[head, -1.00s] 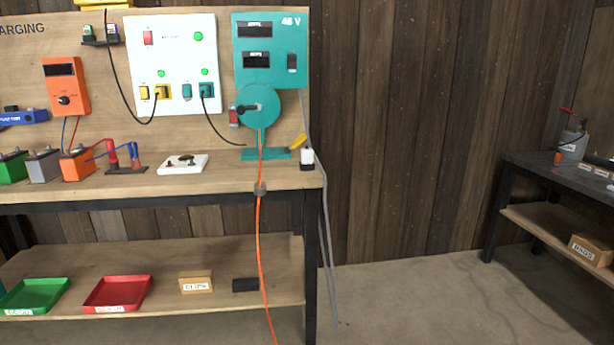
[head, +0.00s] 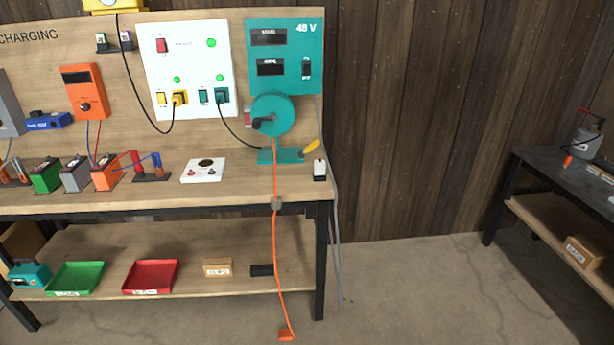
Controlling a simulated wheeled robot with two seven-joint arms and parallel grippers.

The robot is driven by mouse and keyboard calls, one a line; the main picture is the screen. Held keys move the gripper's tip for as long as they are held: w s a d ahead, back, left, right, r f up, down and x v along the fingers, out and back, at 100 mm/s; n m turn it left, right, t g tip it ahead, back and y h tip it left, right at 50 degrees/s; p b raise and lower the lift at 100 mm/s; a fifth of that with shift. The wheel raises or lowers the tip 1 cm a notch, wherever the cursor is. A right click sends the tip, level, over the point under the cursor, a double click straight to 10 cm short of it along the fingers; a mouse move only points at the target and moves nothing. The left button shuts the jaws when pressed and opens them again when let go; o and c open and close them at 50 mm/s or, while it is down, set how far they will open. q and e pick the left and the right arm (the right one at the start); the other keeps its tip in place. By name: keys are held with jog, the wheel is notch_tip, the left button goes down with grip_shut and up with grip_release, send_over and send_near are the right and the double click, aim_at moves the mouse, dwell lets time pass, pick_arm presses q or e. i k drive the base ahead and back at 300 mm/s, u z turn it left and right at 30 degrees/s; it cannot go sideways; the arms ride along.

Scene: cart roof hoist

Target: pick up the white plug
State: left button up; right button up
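A small white block with a black base (head: 320,169) stands on the right front corner of the workbench (head: 240,186). It is the only loose white piece there that could be the white plug, but it is too small for me to tell whether it is one. A grey cable (head: 336,230) hangs just right of it, down past the bench end to the floor. I cannot tell whether the two are joined. Neither of my grippers is in view.
An orange cable (head: 275,240) hangs from the teal reel (head: 272,115) over the bench front, ending in an orange connector (head: 286,335) on the floor. A green tray (head: 76,279) and a red tray (head: 150,276) lie on the lower shelf. Floor between the bench and dark table (head: 565,180) is clear.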

aim_at(320, 166)
jog(key=i, duration=1.4)
jog(key=z, duration=0.6)
